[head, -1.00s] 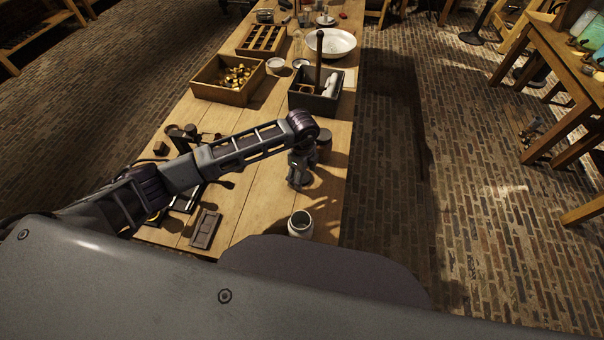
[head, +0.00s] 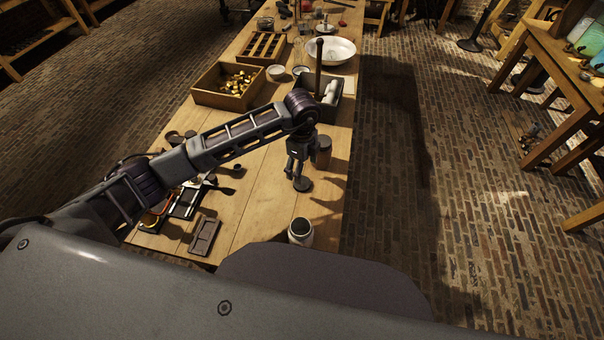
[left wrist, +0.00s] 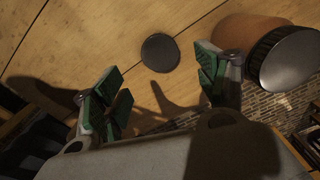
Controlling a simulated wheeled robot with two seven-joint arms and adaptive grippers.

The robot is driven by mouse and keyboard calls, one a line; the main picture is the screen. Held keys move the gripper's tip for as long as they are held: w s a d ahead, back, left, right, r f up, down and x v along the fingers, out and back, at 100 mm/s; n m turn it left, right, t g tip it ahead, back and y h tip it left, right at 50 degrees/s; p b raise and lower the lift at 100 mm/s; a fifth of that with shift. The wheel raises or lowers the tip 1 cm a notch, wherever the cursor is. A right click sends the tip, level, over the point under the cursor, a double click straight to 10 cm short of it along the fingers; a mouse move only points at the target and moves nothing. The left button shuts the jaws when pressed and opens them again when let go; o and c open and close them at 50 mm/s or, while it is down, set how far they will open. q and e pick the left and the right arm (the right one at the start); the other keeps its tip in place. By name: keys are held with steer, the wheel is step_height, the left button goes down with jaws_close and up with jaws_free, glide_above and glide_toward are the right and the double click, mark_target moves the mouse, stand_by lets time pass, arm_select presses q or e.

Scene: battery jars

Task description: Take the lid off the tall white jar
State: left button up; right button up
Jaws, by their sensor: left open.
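The white jar (head: 300,236) stands at the near right edge of the table with its mouth open and no lid on it. A dark round lid (head: 304,185) lies flat on the table beyond the jar. It also shows in the left wrist view (left wrist: 160,52). My left gripper (head: 297,172) is just above the lid, pointing down. In the left wrist view its green-padded fingers (left wrist: 165,88) are wide apart, with nothing between them. My right gripper is not in view.
A brown jar with a black lid (left wrist: 285,58) stands close beside my left gripper, near the table's right edge. A grey tray (head: 204,236) and small tools lie left. A dark box (head: 318,108) and a wooden box of brass pieces (head: 226,100) stand farther back.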

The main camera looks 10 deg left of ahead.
arm_select(q)
steer(key=shift+r, duration=2.2)
steer(key=shift+s+f, duration=0.1)
steer(key=shift+s, duration=0.05)
